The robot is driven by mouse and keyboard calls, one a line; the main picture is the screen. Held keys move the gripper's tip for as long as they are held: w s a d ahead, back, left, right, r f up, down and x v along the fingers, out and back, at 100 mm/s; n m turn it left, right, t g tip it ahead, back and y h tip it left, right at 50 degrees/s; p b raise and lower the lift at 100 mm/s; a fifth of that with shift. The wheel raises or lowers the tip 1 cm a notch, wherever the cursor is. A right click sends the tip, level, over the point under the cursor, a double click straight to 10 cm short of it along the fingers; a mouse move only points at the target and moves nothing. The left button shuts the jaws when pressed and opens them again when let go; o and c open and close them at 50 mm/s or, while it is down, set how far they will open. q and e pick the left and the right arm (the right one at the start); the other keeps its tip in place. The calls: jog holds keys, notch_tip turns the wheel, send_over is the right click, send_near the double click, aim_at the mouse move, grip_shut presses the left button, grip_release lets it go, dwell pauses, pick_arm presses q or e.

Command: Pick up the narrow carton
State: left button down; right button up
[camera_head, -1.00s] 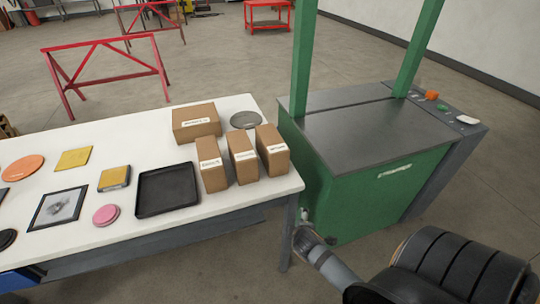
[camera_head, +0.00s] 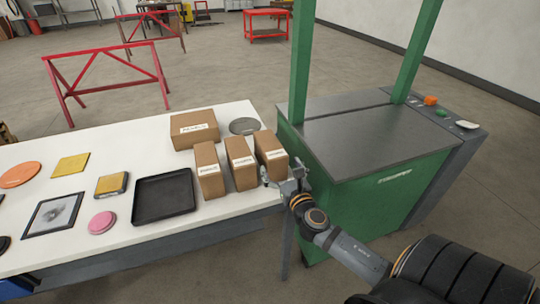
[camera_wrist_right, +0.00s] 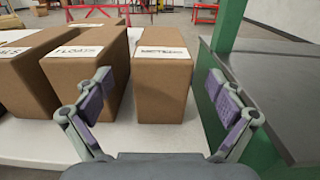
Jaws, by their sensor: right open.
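Three upright brown cartons with white labels stand in a row near the right end of the white table: a left one (camera_head: 209,171), a middle one (camera_head: 241,160) and a right one (camera_head: 271,151). A wider, lower carton (camera_head: 195,128) lies behind them. I cannot tell for sure which is the narrow carton. My right gripper (camera_head: 283,178) is open and empty, just in front of the right carton. In the right wrist view its fingers (camera_wrist_right: 160,98) frame the right carton (camera_wrist_right: 161,85), apart from it. My left gripper is not in view.
A green machine (camera_head: 375,200) with a grey top stands close to the table's right end, beside my right gripper. A black tray (camera_head: 164,208) is left of the cartons, and a grey disc (camera_head: 244,126) lies behind them. Red trestles (camera_head: 107,76) stand behind the table.

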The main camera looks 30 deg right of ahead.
aim_at(272, 150)
jog(key=x, duration=0.3)
jog(key=shift+w, duration=0.15)
jog(key=shift+w+d+r+p, duration=0.1)
jog(key=shift+w+d+p, duration=0.1)
jog(key=shift+w+p, duration=0.15)
jog(key=x, duration=0.4)
jog(key=shift+w+d+p, duration=0.1)
jog(key=shift+w+p, duration=0.15)
jog(key=shift+p, duration=0.15)
jog(key=shift+s, duration=0.15)
jog(key=shift+c, duration=1.2)
jog(key=c, duration=1.3)
